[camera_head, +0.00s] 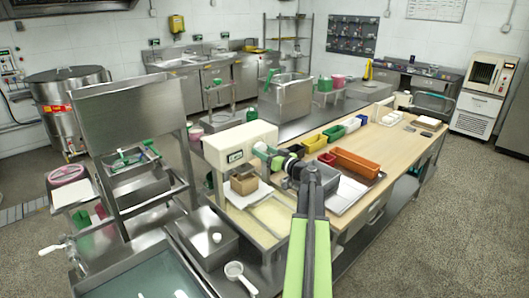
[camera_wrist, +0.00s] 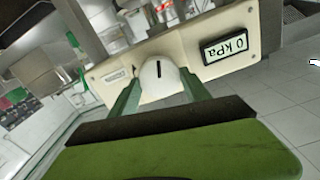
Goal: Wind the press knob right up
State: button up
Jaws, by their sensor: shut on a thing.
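The cream press (camera_head: 232,142) stands on the bench left of centre in the head view. Its front panel (camera_wrist: 105,75) fills the upper wrist view, tilted and upside down. The press knob (camera_wrist: 158,72) is pale and rounded, with a black pointer line. The display (camera_wrist: 229,47) reads 0 kPa; it also shows, too small to read, in the head view (camera_head: 236,156). My gripper (camera_wrist: 160,92) has its green fingers on either side of the knob, shut on it. In the head view my gripper (camera_head: 262,149) reaches the panel's right part and hides the knob.
A brown block (camera_head: 244,183) sits under the press head. A steel tray (camera_head: 205,240) and a white scoop (camera_head: 240,277) are at front left. Floor at right is clear.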

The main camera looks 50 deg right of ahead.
jog(key=shift+f+n, duration=0.1)
jog(key=shift+n, duration=1.9)
jog(key=o, duration=1.4)
jog(key=shift+s, duration=0.1)
jog(key=s, duration=0.5)
jog(key=s+a, duration=0.1)
jog(key=s, duration=1.1)
jog(key=shift+s+a, duration=0.15)
